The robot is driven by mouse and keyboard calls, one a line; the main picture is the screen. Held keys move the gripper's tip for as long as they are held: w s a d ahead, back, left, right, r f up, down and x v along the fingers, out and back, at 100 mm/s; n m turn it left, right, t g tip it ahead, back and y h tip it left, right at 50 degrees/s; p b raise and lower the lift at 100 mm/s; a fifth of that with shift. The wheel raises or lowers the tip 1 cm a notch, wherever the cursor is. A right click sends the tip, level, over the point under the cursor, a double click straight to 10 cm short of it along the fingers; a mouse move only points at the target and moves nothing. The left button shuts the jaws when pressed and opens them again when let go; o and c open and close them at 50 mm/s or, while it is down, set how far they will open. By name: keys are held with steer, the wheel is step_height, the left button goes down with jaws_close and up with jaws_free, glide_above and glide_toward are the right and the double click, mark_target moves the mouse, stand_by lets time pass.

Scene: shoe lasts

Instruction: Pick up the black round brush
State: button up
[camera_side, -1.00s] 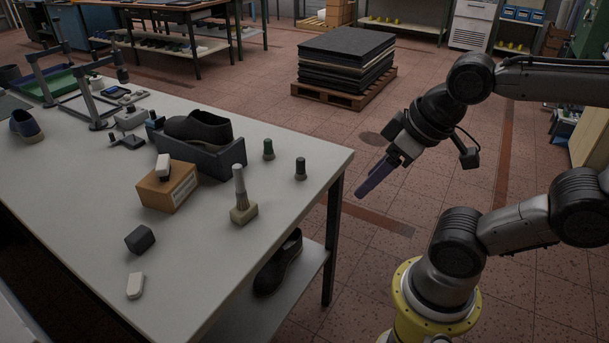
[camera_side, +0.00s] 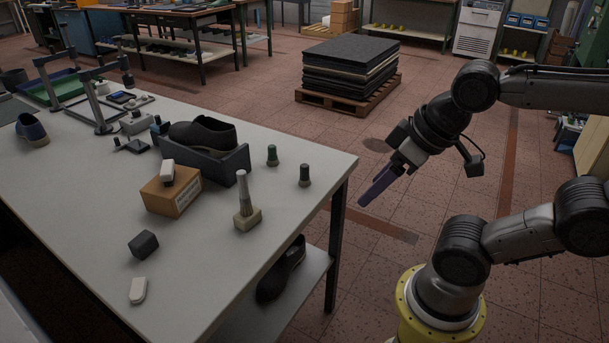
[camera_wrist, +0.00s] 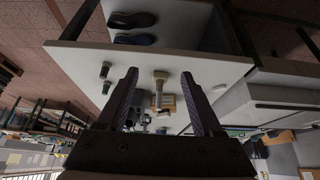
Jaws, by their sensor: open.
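The black round brush (camera_side: 304,175) stands upright near the table's right corner in the side view, a small dark knob-topped shape. In the wrist view it seems to be the small dark upright shape (camera_wrist: 104,69) left of my fingers. A similar green-topped brush (camera_side: 272,155) stands just left of it. My gripper (camera_side: 376,189) is open and empty, beyond the table's right edge in the side view, pointing down and left. It is clearly apart from the brush. In the wrist view its two fingers (camera_wrist: 160,73) are spread wide.
A pale-handled brush (camera_side: 243,203) stands in a block on the table (camera_side: 215,275). A cardboard box (camera_side: 172,192) with a white block on top and a grey tray (camera_side: 212,167) holding a dark shoe stand left of the brushes. A dark cube and a white block lie nearer the front.

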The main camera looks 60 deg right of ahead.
steer(key=w+d+r+m+g, duration=0.1)
steer(key=w+d+r+m, duration=0.1)
steer(key=w+r+m, duration=0.35)
steer(key=w+d+r+m+g, duration=0.1)
steer(key=w+d+r+m, duration=0.15)
steer(key=w, duration=0.65)
steer(key=m+g, duration=0.4)
steer(key=m, duration=0.2)
glide_above(305, 165)
step_height(305, 165, down, 14)
steer(key=f, duration=0.6)
steer(key=shift+a+f, duration=0.3)
steer(key=shift+d+f, duration=0.15)
steer(key=shift+f, duration=1.45)
steer(key=shift+d+f, duration=0.15)
steer(key=shift+f, duration=1.4)
jaws_close()
